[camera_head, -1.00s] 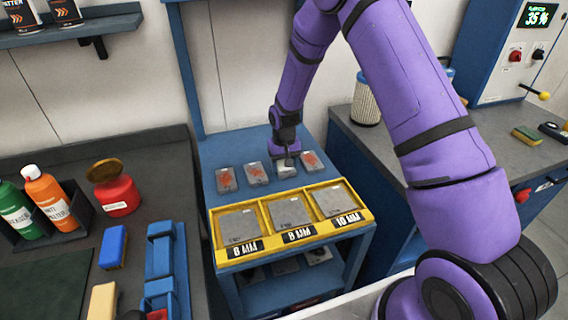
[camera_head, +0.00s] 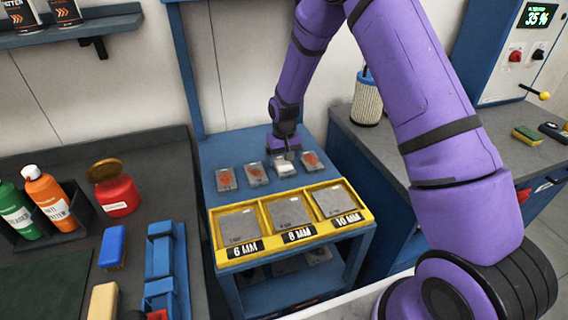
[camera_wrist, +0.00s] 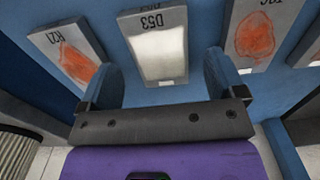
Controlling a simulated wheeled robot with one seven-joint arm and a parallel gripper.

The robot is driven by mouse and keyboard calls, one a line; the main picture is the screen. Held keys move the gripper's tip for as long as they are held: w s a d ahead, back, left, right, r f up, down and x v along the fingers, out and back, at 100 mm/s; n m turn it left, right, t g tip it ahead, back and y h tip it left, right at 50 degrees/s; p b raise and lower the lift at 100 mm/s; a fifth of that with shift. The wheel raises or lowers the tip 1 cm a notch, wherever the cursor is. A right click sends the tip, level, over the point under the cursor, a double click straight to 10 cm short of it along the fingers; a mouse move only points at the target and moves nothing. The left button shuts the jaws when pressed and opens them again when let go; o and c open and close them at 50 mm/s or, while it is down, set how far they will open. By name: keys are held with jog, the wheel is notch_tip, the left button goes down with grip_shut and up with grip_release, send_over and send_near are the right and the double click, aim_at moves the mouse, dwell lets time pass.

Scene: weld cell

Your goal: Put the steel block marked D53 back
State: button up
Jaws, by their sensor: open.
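The steel block marked D53 (camera_wrist: 157,55) lies on the blue top of the stand, its label readable in the wrist view. In the head view it is the plain, pale block (camera_head: 285,168) in a row of blocks, between red-marked ones. My gripper (camera_head: 285,153) is just behind and above it. In the wrist view my gripper (camera_wrist: 163,78) is open, its two fingers apart on either side of the block's near end. Nothing is held. Whether the fingers touch the block cannot be told.
Red-marked blocks (camera_head: 256,173) flank D53 closely; one reads R27 (camera_wrist: 68,52). In front stands a yellow three-bay tray (camera_head: 367,214) labelled 6, 8 and 10 MM, with a plate in each bay. Grey benches (camera_head: 395,145) flank the stand.

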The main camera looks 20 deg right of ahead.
notch_tip(320, 180, up, 10)
notch_tip(320, 180, up, 12)
jog(key=t, duration=0.1)
send_over(284, 166)
jog(key=s+d, duration=0.2)
jog(key=s, duration=0.4)
jog(key=s+d+r+t, duration=0.2)
jog(key=s+r, duration=0.7)
jog(key=r, duration=0.1)
jog(key=s+d+r+t, duration=0.1)
jog(key=s+r, duration=0.2)
jog(key=s, duration=0.8)
jog(key=s+d+r+t, duration=0.1)
jog(key=s+d+r, duration=0.1)
jog(key=s, duration=0.9)
jog(key=shift+s+r, duration=0.25)
jog(key=shift+r, duration=0.45)
